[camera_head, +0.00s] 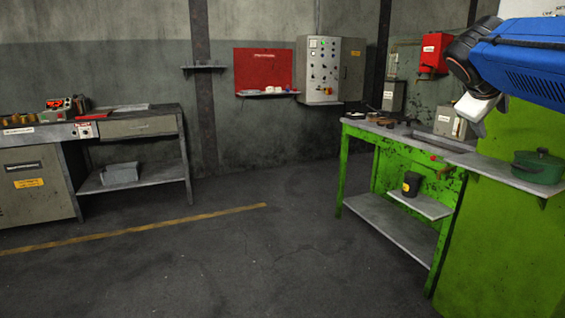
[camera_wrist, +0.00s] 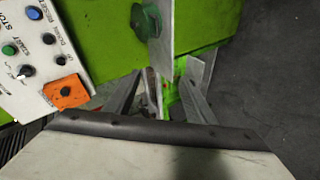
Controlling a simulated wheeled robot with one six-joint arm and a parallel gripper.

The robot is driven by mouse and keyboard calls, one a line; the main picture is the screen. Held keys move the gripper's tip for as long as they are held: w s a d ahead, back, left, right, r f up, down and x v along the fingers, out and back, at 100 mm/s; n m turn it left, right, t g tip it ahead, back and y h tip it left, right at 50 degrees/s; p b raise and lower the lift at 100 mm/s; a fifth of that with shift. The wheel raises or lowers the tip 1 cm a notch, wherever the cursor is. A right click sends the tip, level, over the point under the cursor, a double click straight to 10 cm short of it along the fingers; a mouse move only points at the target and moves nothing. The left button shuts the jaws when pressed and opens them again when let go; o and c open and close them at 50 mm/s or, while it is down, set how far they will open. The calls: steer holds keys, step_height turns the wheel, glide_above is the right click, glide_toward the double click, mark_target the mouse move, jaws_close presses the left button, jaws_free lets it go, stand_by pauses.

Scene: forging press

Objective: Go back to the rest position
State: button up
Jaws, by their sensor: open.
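My gripper (camera_head: 480,105) shows at the upper right of the head view, at the end of the blue arm, above the green bench. In the wrist view its two grey fingers (camera_wrist: 160,88) stand apart with nothing held between them. Beyond them are a narrow grey shelf (camera_wrist: 165,42) and green metal. A dark green pot (camera_head: 537,166) with a lid sits on the grey ledge below my arm; a dark green round thing, likely this pot, shows in the wrist view (camera_wrist: 145,22).
A green bench (camera_head: 359,150) stands at right, with a black can (camera_head: 411,184) on its small shelf. A control panel (camera_wrist: 45,45) with buttons is left of the fingers. A grey workbench (camera_head: 130,126) stands at left. The middle floor (camera_head: 230,250) is clear.

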steer(key=s+a+f+m+g+y, duration=0.1)
steer(key=s+a+f+y, duration=0.2)
steer(key=f, duration=0.9)
steer(key=s+a+f+m+y, duration=0.1)
steer(key=s+a+f+y, duration=0.2)
steer(key=s+a+f, duration=0.7)
steer(key=s+a+f+m+g+y, duration=0.1)
steer(key=s+a+f+y, duration=0.2)
steer(key=s+a+f, duration=0.4)
steer(key=s+f, duration=0.4)
steer(key=f, duration=0.3)
steer(key=shift+s+a+m+g, duration=0.15)
steer(key=shift+m+g, duration=0.15)
